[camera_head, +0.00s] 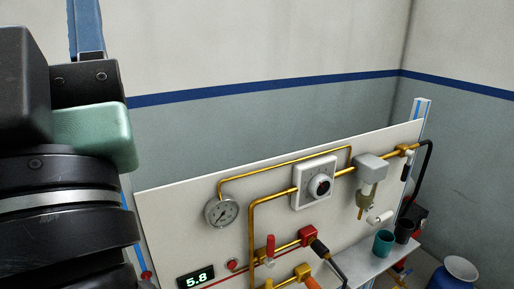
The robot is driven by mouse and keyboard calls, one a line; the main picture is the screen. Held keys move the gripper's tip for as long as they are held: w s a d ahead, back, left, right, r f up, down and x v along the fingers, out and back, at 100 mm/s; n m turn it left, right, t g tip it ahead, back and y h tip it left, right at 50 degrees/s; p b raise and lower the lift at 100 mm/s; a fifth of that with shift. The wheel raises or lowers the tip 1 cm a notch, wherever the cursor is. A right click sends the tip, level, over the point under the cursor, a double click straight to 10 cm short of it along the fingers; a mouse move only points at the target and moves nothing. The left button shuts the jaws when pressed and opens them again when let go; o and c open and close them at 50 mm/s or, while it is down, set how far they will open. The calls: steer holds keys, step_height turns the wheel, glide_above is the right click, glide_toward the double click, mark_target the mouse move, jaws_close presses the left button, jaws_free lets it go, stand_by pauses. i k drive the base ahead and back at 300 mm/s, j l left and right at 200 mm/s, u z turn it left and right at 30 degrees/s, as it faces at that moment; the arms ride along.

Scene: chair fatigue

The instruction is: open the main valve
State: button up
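A white panel (175,222) carries brass pipes and several valves. A valve with an upright red handle (270,246) sits low on the panel. Right of it is a red block (307,234) with a black-handled part (320,249). An orange handle (312,283) shows at the bottom edge, partly cut off. A small fitting with a dark and white handle (407,164) is at the upper right pipe end. I cannot tell which is the main valve. Dark parts of my arm fill the left side; my gripper's fingers are not visible.
A round gauge (221,211), a dial box (315,184), a grey regulator (370,168) and a display reading 5.8 (196,277) are on the panel. Teal (383,243) and dark (404,231) cups stand on a shelf at right. A blue container (458,271) is beyond.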

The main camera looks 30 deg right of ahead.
mark_target(407, 168)
steer(key=l+z, duration=0.2)
steer(key=z, duration=0.3)
steer(key=l+z, duration=0.15)
steer(key=z, duration=0.3)
steer(key=i+l+z, duration=0.1)
steer(key=z, duration=0.4)
steer(key=i+l, duration=0.2)
